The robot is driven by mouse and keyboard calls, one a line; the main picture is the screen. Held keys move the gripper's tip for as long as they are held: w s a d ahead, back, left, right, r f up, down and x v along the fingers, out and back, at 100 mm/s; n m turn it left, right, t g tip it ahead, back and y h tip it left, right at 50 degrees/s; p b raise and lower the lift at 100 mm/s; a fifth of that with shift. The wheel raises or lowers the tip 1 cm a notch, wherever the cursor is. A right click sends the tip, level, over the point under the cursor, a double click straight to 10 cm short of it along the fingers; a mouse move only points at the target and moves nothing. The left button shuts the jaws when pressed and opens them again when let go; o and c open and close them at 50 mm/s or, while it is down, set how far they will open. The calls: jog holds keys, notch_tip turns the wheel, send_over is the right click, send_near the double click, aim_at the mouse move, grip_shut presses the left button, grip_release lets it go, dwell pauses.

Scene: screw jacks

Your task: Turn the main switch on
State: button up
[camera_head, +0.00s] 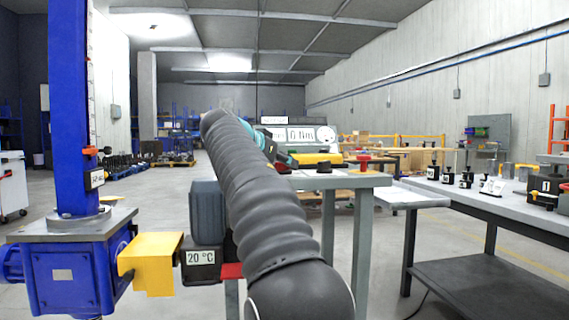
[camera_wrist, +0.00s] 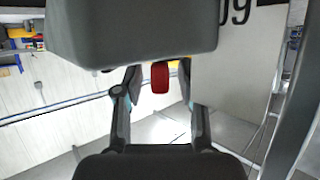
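My gripper (camera_wrist: 159,82) is open in the wrist view, with one finger on each side of a small red part (camera_wrist: 160,78). Gaps show between both fingers and the red part, and I see no contact. The red part sits just below a large grey body (camera_wrist: 130,30) that fills the top of that view. It may be the main switch's handle, but I cannot tell for sure. In the head view my arm runs forward towards a panel (camera_head: 300,134) with displays and a round dial. The arm hides part of this area, and no switch is clearly readable there.
A blue screw jack (camera_head: 75,275) with a yellow guard (camera_head: 150,262) and a box marked 20 °C (camera_head: 200,257) stands close at left. A bench (camera_head: 340,180) with a red-topped part (camera_head: 364,160) lies ahead. A table (camera_head: 500,210) with small jacks stands right.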

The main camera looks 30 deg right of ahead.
grip_shut()
jog(key=shift+n+t+y+b, duration=0.3)
jog(key=shift+n+t+b, duration=0.3)
jog(key=shift+t, duration=0.1)
jog(key=shift+s+f+n, duration=0.1)
jog(key=shift+n, duration=0.2)
jog(key=n+t+y+b, duration=0.1)
jog(key=n+t+y, duration=0.1)
jog(key=shift+d+t, duration=0.1)
jog(key=shift+t, duration=0.3)
jog(key=n+y, duration=0.1)
jog(key=n+t+y+p, duration=0.1)
jog(key=n+t+y, duration=0.1)
jog(key=shift+r+n+p, duration=0.25)
jog(key=shift+n+p, duration=0.15)
jog(key=shift+f+n+t+y+p, duration=0.1)
jog(key=shift+n+t+y+p, duration=0.4)
jog(key=shift+n+y, duration=0.45)
jog(key=shift+y, duration=0.55)
grip_release()
